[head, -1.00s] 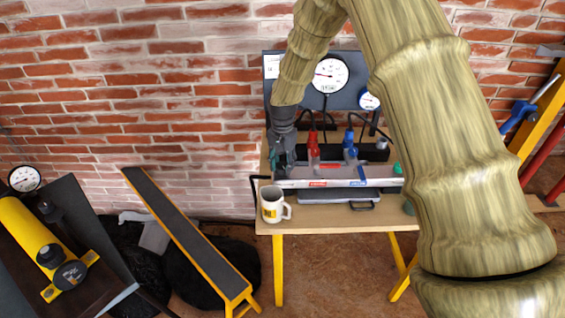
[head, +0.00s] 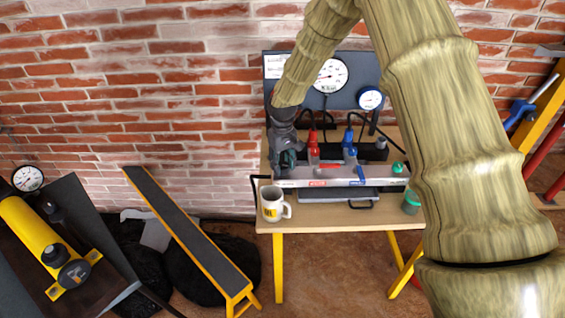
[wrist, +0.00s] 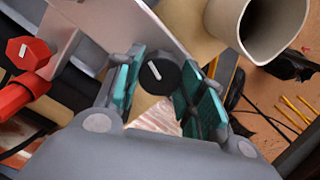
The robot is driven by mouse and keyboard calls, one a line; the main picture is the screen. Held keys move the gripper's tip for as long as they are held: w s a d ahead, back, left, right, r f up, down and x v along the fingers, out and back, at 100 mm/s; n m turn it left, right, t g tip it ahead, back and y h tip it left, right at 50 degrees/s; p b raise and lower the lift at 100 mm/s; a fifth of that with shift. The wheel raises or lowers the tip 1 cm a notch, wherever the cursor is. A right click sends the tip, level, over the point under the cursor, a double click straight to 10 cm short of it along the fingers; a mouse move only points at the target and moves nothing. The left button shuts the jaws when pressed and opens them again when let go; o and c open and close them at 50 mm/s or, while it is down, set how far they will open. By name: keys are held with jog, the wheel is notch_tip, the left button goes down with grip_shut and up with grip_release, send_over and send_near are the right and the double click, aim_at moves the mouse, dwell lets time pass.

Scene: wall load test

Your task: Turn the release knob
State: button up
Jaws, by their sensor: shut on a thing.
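In the wrist view a round black knob (wrist: 158,76) with a white mark line on its face sits between the teal-padded fingers of my gripper (wrist: 163,84). The fingers are closed on its two sides. The knob is by a light grey metal panel. In the head view my gripper (head: 287,160) is at the left end of the bench unit (head: 330,173), pointing down. The knob is hidden there behind my gripper.
A red valve handle (head: 313,150) and a blue one (head: 349,150) stand right of my gripper. A white mug (head: 272,203) is close in front, on the wooden bench (head: 325,218). A green cup (head: 411,203) stands at the right. A gauge board (head: 290,68) is behind.

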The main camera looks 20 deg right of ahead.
aim_at(283, 165)
jog(key=shift+n, duration=1.5)
jog(key=o, duration=1)
jog(key=shift+o, duration=0.2)
jog(key=shift+r, duration=0.1)
notch_tip(283, 165, up, 12)
jog(key=shift+d+f, duration=0.1)
jog(key=shift+f, duration=0.1)
